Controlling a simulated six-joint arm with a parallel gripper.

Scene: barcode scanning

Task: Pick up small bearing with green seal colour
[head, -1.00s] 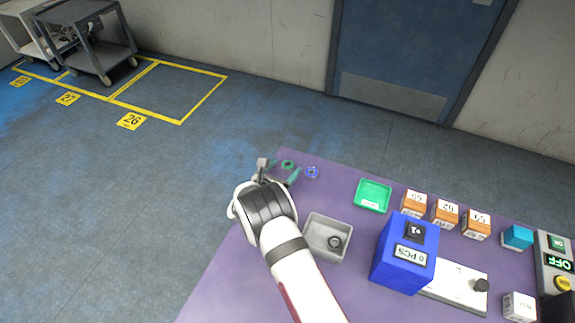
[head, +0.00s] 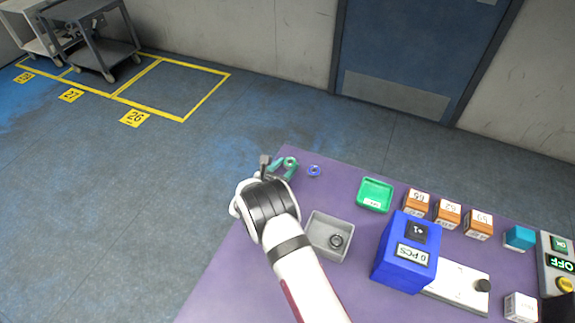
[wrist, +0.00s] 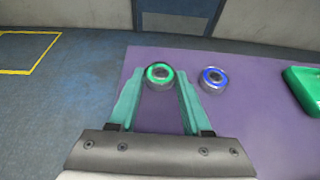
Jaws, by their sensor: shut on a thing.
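The small bearing with a green seal (wrist: 159,75) has a metal outer ring and sits between my fingertips in the wrist view. In the head view the bearing (head: 290,162) shows at the far left corner of the purple table. My gripper (wrist: 160,82) is shut on it, with a teal finger against each side. In the head view my gripper (head: 284,167) is partly hidden by my wrist. Whether the bearing touches the table is hard to tell.
A blue-sealed bearing (wrist: 215,79) lies close on the right. A green tray (head: 375,195), a grey bin (head: 329,240) with a dark ring inside, a blue box (head: 402,262) and several orange boxes stand further right. The purple table (head: 215,298) is bare at the front left.

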